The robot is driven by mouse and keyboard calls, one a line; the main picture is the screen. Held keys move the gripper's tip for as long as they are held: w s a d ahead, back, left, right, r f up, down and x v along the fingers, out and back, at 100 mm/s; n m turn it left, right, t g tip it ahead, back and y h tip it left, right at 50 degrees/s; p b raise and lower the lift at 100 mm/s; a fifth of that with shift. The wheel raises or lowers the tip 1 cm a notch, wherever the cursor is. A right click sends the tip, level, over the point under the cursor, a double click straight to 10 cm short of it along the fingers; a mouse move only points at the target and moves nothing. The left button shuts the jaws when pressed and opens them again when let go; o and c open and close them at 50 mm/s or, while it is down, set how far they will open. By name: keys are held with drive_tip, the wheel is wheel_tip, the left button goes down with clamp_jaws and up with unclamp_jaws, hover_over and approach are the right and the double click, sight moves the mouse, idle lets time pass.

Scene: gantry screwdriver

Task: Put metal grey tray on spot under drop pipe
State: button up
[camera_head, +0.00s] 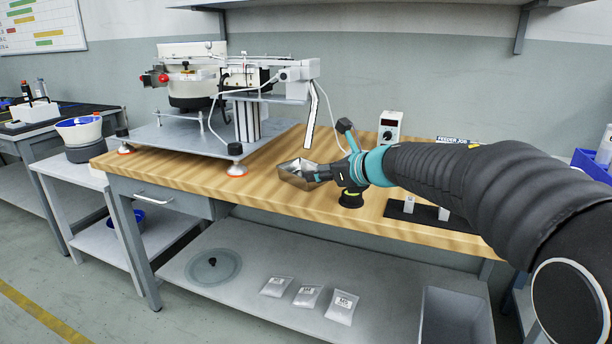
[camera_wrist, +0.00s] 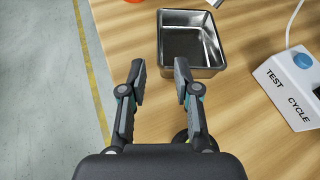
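The metal grey tray (camera_head: 293,178) sits on the wooden workbench below the white drop pipe (camera_head: 311,115). I cannot tell whether it is exactly under the pipe's mouth. In the wrist view the tray (camera_wrist: 215,71) is empty and lies just beyond my fingertips. My gripper (camera_head: 318,173) is at the tray's right side in the head view. In the wrist view my gripper (camera_wrist: 160,72) is open, with a clear gap between its fingers. The right fingertip overlaps the tray's near left corner; contact is unclear. The marked spot is not distinguishable.
The feeder machine (camera_head: 190,85) stands on the bench at left, with red-based feet near the front edge. A white TEST CYCLE box (camera_wrist: 290,85) with a blue button is right of the tray. A dark round stand (camera_head: 351,198) is beneath my wrist. The bench's front left is clear.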

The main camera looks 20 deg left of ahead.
drive_tip(key=shift+v, duration=1.15)
drive_tip(key=d+r+m+t+h, duration=0.2)
drive_tip(key=d+r+m+t, duration=0.2)
drive_tip(key=d+m, duration=0.3)
drive_tip(key=d+r+m+t+h, duration=0.2)
drive_tip(key=d+r+m+t, duration=0.1)
drive_tip(key=d+m, duration=0.4)
drive_tip(key=s+d+m+t+h, duration=0.1)
drive_tip(key=s+d+m+h, duration=0.4)
drive_tip(key=d+m, duration=0.6)
drive_tip(key=s+d+f+m+g+h, duration=0.2)
drive_tip(key=s+d+f+m+h, duration=0.2)
drive_tip(key=s+d+f+m, duration=0.45)
drive_tip(key=s+f+m+g, duration=0.3)
drive_tip(key=s+f+m, duration=0.3)
drive_tip(key=s+m, duration=0.2)
drive_tip(key=s+a+f+m+g+y, duration=0.1)
drive_tip(key=s+f+m+g, duration=0.3)
drive_tip(key=s, duration=0.7)
drive_tip(key=f+m, duration=0.2)
drive_tip(key=m, duration=0.1)
drive_tip(key=shift+s+m, duration=0.2)
drive_tip(key=shift+m, duration=0.15)
